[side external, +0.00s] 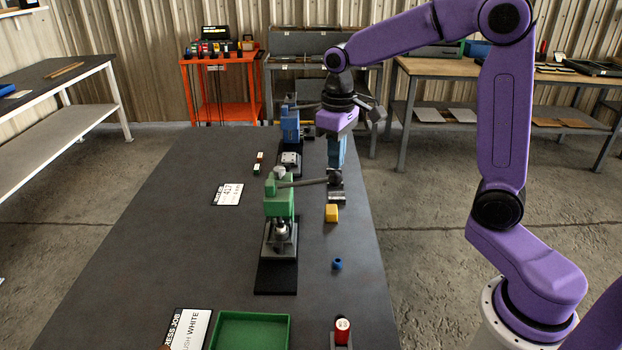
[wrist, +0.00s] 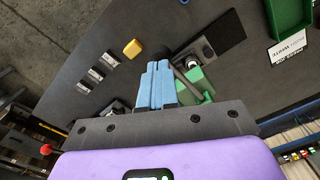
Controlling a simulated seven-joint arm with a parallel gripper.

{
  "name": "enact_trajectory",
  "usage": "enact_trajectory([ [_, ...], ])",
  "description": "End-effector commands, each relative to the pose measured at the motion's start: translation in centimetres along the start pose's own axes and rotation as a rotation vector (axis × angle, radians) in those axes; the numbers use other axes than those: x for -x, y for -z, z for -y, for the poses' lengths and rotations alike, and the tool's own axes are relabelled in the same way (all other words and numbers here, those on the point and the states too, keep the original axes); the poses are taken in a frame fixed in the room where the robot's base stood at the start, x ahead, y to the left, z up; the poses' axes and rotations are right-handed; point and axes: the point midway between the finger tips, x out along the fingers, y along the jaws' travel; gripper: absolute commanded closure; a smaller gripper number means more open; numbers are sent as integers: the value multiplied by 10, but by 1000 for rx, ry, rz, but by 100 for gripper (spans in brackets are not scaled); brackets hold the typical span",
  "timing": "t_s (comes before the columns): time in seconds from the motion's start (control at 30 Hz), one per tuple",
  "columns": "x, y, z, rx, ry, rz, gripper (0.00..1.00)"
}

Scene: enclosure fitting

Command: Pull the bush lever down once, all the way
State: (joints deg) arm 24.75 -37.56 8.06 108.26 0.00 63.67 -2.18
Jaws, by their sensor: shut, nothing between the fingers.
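The green press (side external: 279,202) stands on a dark base plate on the table, and its lever (side external: 303,182) reaches out to the right, roughly level, ending in a dark round knob (side external: 335,179). My gripper (side external: 337,167) points down with its blue fingers directly over the knob; I cannot tell whether they touch it. In the wrist view the fingers (wrist: 160,66) are shut together with nothing between them. The green press (wrist: 193,82) and its lever show there to the right of the fingers, partly hidden by them. The knob is mostly hidden behind the fingertips.
A blue press (side external: 290,122) stands farther back. A yellow block (side external: 331,213), a blue ring (side external: 337,264) and a red-and-white cylinder (side external: 342,331) lie right of the green press. A green tray (side external: 251,331) and a sign (side external: 188,330) are at the front. The table's left side is mostly clear.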

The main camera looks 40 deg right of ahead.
Motion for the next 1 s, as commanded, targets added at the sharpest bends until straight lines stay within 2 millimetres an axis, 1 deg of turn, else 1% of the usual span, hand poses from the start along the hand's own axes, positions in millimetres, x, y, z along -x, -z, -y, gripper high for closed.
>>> enact_trajectory([
  [1.0, -26, 0, 0, 0, 0, 1, 100],
])
